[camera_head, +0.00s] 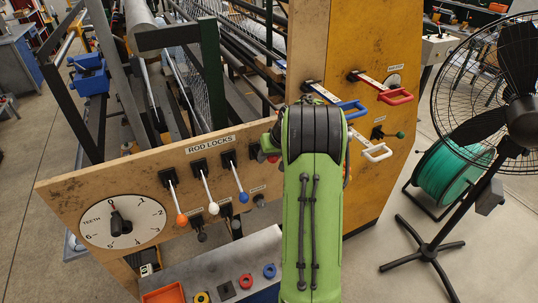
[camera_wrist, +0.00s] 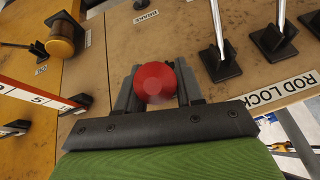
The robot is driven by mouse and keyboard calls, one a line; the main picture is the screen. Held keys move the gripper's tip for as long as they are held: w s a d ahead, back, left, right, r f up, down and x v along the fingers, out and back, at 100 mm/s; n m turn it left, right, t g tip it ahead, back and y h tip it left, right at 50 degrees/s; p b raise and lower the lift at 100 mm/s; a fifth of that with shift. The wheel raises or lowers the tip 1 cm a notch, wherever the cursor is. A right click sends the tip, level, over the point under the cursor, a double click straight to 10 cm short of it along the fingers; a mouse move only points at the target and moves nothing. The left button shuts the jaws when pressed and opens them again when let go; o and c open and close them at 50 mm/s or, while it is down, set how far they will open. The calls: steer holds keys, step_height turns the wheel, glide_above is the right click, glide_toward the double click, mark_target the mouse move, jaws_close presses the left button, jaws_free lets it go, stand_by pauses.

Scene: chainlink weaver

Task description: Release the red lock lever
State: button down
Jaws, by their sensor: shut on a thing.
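The red lock lever's round red knob (camera_wrist: 154,83) sits between the two dark fingers of my gripper (camera_wrist: 156,88) in the wrist view. The fingers are shut on it, one on each side. The lever's rod is hidden behind the knob. In the head view my green arm covers the gripper and most of this lever. The ROD LOCKS row shows an orange-tipped lever (camera_head: 174,199), a white-tipped lever (camera_head: 206,187) and a blue-tipped lever (camera_head: 236,179), all hanging downward to the left of my arm.
A wooden panel (camera_head: 110,180) carries the levers and a TEETH dial (camera_head: 122,220). To the right are a blue handle (camera_head: 350,107), a red handle (camera_head: 393,97) and a white handle (camera_head: 376,152). A black fan (camera_head: 500,110) stands on the floor at the right.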

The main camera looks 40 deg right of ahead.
steer(key=shift+r, duration=0.1)
steer(key=c, duration=0.8)
jaws_free()
steer(key=v, duration=1.5)
steer(key=shift+s+r, duration=0.25)
steer(key=shift+r, duration=0.1)
